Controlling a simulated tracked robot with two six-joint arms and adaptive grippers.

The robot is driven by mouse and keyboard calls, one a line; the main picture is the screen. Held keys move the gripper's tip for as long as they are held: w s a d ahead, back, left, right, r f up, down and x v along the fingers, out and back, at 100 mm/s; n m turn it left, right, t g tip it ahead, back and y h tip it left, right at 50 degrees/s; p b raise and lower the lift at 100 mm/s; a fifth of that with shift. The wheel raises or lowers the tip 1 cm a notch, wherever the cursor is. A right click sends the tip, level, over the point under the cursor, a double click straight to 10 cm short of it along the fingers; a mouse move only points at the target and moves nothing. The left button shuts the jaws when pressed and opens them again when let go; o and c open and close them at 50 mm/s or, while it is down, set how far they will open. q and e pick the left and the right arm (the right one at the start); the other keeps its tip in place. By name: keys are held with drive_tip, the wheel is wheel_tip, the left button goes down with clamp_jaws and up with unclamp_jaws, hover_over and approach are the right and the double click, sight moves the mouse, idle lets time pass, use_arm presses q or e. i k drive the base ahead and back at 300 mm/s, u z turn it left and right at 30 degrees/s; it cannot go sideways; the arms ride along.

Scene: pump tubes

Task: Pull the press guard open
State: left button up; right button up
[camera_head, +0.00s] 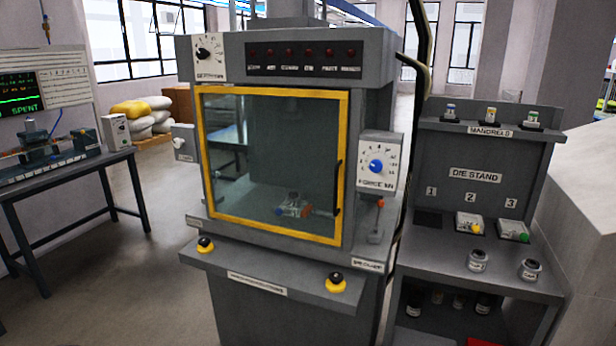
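The press guard (250,165) is a clear pane in a yellow frame on the front of the grey press (372,85). It looks shut, flush with the press front. Its dark vertical handle (338,188) is on the right side of the frame. Through the pane, a small part with blue and orange colours (293,208) sits on the press bed; its details are too small to tell. Neither of my grippers is in this view.
A force dial box (383,168) juts out right of the guard. A ledge with two black-and-yellow buttons (336,283) sticks out below. A die stand (474,176) stands close on the right, a bench (65,172) on the left. The floor between bench and press is clear.

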sight(340, 168)
drive_tip(key=z, duration=0.15)
drive_tip(key=i, duration=0.9)
drive_tip(key=z, duration=0.5)
